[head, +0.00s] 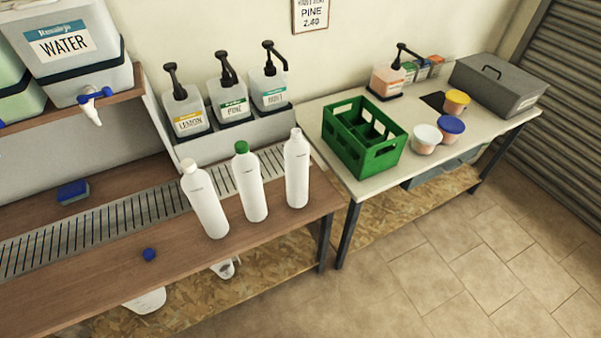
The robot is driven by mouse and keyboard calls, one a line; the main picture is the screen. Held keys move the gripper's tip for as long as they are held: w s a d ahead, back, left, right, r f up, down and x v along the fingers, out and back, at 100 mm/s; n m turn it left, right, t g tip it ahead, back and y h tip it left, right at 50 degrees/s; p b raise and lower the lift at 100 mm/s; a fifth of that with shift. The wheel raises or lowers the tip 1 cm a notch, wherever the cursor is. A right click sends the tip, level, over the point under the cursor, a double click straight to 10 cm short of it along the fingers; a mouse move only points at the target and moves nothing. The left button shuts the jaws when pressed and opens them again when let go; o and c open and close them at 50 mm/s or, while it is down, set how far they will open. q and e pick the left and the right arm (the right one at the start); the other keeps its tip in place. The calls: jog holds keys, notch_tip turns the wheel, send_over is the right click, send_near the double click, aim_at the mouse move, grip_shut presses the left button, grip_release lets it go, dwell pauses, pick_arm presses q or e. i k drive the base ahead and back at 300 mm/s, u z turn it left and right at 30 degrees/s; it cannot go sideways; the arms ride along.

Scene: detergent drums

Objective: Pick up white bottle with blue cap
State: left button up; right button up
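Three white bottles stand upright in a row on the wooden counter. The left bottle (205,203) has a white top, the middle bottle (250,184) wears a green cap, and the right bottle (297,172) has a narrow whitish neck that looks uncapped. None of them wears a blue cap. A small loose blue cap (149,254) lies on the counter, left of the left bottle and nearer the front edge. Neither of my grippers shows in the head view.
Pump bottles labelled LEMON (187,112), PINE (233,102) and another (270,90) stand behind the bottles. A WATER drum (72,50) sits on a shelf at upper left. A blue sponge (73,192) lies behind the metal grate (95,222). A green crate (364,138) stands on the right table.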

aim_at(295, 149)
jog(key=z, duration=0.6)
jog(key=k, duration=1.35)
jog(key=z, duration=1)
jog(key=i, duration=0.5)
jog(key=z, duration=0.5)
jog(key=i, duration=0.8)
jog(key=u, duration=0.9)
jog(key=i, duration=0.75)
jog(key=u, duration=0.85)
